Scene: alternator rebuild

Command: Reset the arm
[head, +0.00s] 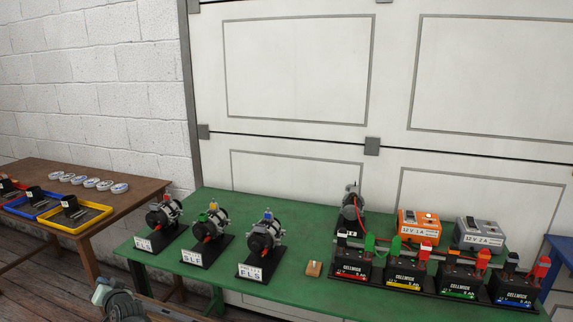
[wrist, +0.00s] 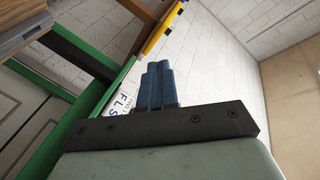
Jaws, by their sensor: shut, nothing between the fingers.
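My gripper shows in the wrist view with its two blue fingers (wrist: 158,82) together and nothing between them. It is held clear of the things on the green table. In the head view a grey-green and dark part of my own arm (head: 118,300) shows at the lower left, in front of the green table's front edge; the fingers cannot be made out there.
A brown table (head: 125,182) with trays stands left.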

